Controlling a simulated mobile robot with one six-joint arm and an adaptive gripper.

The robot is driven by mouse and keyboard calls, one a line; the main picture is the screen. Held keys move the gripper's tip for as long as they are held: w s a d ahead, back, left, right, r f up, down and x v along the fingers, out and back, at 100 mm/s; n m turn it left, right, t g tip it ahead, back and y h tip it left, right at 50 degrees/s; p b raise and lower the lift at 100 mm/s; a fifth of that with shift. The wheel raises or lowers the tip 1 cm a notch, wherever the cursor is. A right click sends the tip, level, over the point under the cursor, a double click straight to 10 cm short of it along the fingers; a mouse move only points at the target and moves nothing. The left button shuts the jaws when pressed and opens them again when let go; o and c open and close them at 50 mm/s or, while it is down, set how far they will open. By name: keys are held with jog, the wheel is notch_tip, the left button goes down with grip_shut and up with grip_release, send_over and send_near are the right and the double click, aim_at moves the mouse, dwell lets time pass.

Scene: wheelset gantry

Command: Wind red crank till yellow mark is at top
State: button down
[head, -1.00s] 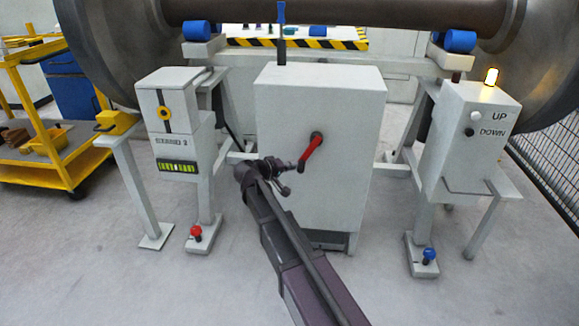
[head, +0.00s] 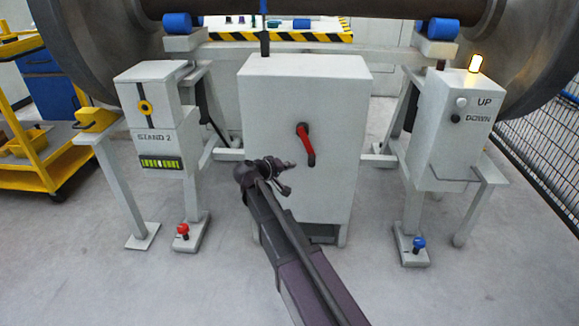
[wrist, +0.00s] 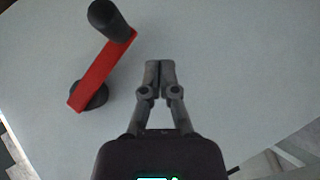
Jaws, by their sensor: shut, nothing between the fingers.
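The red crank (head: 306,146) is on the front of the white cabinet (head: 340,95). In the head view its arm hangs down and slightly right from the dark hub. In the wrist view the red crank (wrist: 102,70) is left of my gripper (wrist: 160,80), with its black knob at the top. My gripper (head: 288,166) is shut and empty, below and left of the crank in the head view, apart from it in the wrist view. I see no yellow mark on the crank; a yellow ring (head: 145,107) with a dark centre is on the left stand's box.
The STAND 2 post (head: 160,140) is on the left, with a red knob (head: 183,231) at its foot. The UP/DOWN box (head: 455,125) with a lit lamp (head: 476,63) is on the right. A yellow cart (head: 35,180) stands far left. Floor in front is mostly clear.

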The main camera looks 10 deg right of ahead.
jog(key=shift+a, duration=0.1)
jog(key=s+a+f+b, duration=0.5)
jog(key=a+f+b, duration=0.2)
jog(key=a, duration=0.3)
dwell(0.6)
jog(key=shift+d+r, duration=0.1)
